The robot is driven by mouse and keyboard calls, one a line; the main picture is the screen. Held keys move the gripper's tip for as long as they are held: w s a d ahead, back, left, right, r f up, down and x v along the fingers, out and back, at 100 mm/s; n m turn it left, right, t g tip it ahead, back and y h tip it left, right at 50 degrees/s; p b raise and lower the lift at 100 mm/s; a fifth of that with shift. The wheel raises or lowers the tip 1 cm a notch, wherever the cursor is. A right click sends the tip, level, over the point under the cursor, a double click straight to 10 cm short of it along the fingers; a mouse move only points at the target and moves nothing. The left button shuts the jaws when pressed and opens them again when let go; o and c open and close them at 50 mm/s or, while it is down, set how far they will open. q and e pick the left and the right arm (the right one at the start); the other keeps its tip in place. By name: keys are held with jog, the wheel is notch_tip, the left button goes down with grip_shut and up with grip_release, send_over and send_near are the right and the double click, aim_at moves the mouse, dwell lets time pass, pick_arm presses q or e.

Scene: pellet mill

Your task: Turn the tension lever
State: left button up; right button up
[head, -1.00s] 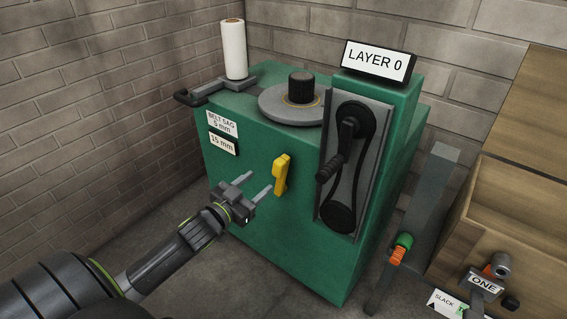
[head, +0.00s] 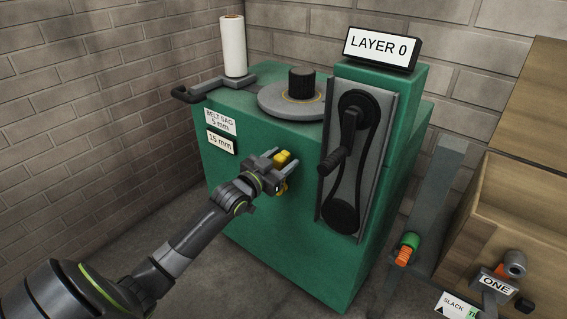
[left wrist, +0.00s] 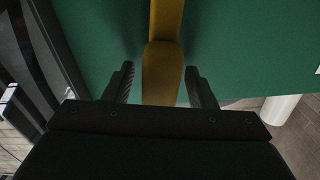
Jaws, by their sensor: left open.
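The yellow tension lever (head: 283,157) is on the front face of the green machine (head: 290,230). My left gripper (head: 281,168) is in front of it and hides its middle; yellow shows above and below the fingers. In the left wrist view the lever (left wrist: 162,75) stands between the two open fingers (left wrist: 160,88), with a gap visible on each side. The fingers do not appear to touch it. A "BELT SAG 5 mm" label (head: 220,121) and a "15 mm" label (head: 221,143) are on the machine's front. My right gripper is not in view.
A black crank (head: 336,157) on the belt panel juts out just right of my left gripper. A "LAYER 0" sign (head: 381,48), a round plate with a knob (head: 301,83) and a white roll (head: 232,47) are on top. A wooden box (head: 530,205) stands at the right.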

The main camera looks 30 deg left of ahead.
pick_arm(q)
jog(key=shift+w, duration=0.5)
grip_shut()
